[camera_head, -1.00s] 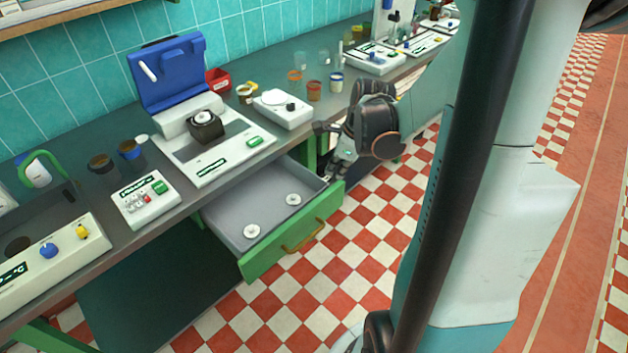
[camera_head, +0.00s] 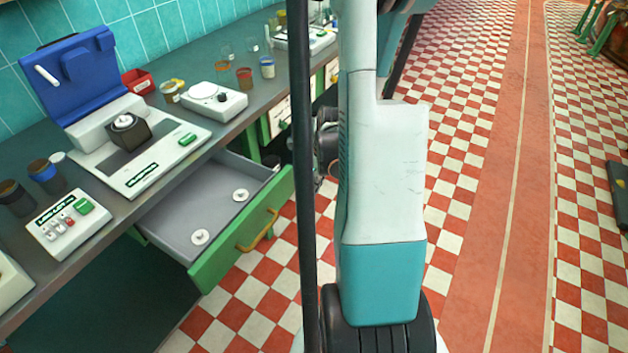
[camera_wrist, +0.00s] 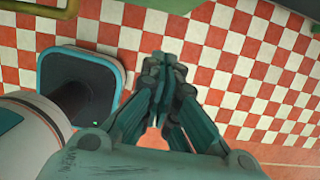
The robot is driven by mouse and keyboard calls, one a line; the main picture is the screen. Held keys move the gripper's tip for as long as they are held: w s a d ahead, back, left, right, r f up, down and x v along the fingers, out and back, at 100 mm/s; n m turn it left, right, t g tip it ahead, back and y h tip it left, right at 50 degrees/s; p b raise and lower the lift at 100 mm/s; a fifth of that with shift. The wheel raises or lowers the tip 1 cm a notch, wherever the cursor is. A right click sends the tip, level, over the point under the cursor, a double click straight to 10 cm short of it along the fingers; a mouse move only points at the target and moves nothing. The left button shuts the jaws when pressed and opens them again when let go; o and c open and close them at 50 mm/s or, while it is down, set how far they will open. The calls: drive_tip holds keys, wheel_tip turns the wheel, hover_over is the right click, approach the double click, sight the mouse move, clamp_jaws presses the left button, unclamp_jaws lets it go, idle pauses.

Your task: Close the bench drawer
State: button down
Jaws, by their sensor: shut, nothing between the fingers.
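The bench drawer (camera_head: 215,262) stands pulled out from under the bench in the head view. It has a green front, a brass-coloured handle (camera_head: 258,231) and a grey inside holding two white round discs (camera_head: 200,237). In the wrist view my gripper (camera_wrist: 163,62) is shut and empty, with the checkered floor beyond its fingers. In the head view the gripper is mostly hidden behind my arm, to the right of the drawer front. No contact with the drawer shows.
The dark bench top (camera_head: 112,202) carries a blue-lidded device (camera_head: 85,70), a white scale (camera_head: 213,100), a red bin (camera_head: 138,82) and several jars. Open checkered floor (camera_head: 455,190) lies to the right of my arm.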

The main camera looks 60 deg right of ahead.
drive_tip(key=shift+w+a+f+b, duration=0.1)
drive_tip(key=shift+w+f+b, duration=0.3)
drive_tip(key=shift+w, duration=0.4)
drive_tip(key=shift+w+a+f+b, duration=0.1)
drive_tip(key=shift+w+f+b, duration=0.15)
drive_tip(key=shift+w+f, duration=0.35)
drive_tip(key=shift+w+f+b, duration=0.25)
drive_tip(key=shift+w+b, duration=0.1)
drive_tip(key=shift+w, duration=0.6)
